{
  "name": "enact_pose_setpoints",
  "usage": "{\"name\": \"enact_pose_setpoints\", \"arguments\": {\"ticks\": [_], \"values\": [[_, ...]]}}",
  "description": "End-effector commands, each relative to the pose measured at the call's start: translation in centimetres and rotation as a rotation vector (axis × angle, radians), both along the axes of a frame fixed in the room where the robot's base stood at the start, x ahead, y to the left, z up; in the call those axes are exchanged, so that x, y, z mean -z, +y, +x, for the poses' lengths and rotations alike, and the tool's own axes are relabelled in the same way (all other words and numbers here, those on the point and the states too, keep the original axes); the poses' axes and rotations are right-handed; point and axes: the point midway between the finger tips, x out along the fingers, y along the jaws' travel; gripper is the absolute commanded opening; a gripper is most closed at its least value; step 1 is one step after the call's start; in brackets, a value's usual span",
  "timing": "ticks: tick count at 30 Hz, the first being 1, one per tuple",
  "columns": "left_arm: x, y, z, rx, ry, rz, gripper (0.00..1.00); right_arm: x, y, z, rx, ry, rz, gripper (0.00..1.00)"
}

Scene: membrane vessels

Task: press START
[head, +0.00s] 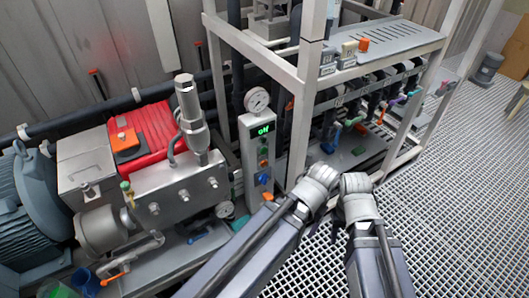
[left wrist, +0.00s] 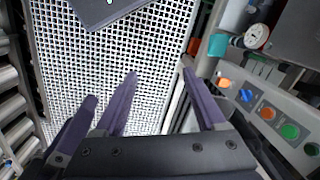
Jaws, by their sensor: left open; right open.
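The control box (head: 249,150) is a tall pale panel with a lit green display (head: 262,130), left of centre in the head view. Below the display sit a green button (head: 263,152), an orange button (head: 263,164) and a blue knob (head: 263,177). In the left wrist view the green button (left wrist: 290,131) is at the right edge. No START lettering is readable. My left gripper (left wrist: 160,72) is open and empty, beside the panel and apart from it. My right gripper (head: 356,182) is right of the box, away from it; its fingertips are hard to make out.
A red-topped pump unit (head: 145,125) stands left of the box. A pale frame rack (head: 305,100) with pipes and coloured valves stands close on its right. A pressure gauge (head: 257,100) sits above the box. Open grating floor (head: 440,190) lies at the right.

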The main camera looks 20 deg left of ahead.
Motion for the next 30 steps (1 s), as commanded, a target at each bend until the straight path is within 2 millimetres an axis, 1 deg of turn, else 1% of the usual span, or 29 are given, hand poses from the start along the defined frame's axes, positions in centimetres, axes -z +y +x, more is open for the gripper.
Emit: {"name": "enact_pose_setpoints", "arguments": {"ticks": [1, 2, 18, 19, 30], "values": [[0.0, 0.0, 0.0, 0.0, 0.0, 0.0, 0.66, 0.0, 0.0, 0.0, 0.0, 0.0, 0.0, 0.5], [0.0, 0.0, 0.0, 0.0, 0.0, 0.0, 0.63, 0.0, 0.0, 0.0, 0.0, 0.0, 0.0, 0.5], [0.0, 0.0, 0.0, 0.0, 0.0, 0.0, 0.02, 0.0, 0.0, 0.0, 0.0, 0.0, 0.0, 0.5], [0.0, 0.0, 0.0, 0.0, 0.0, 0.0, 0.0, 0.0, 0.0, 0.0, 0.0, 0.0, 0.0, 0.5], [0.0, 0.0, 0.0, 0.0, 0.0, 0.0, 0.0, 0.0, 0.0, 0.0, 0.0, 0.0, 0.0, 0.5]]}}
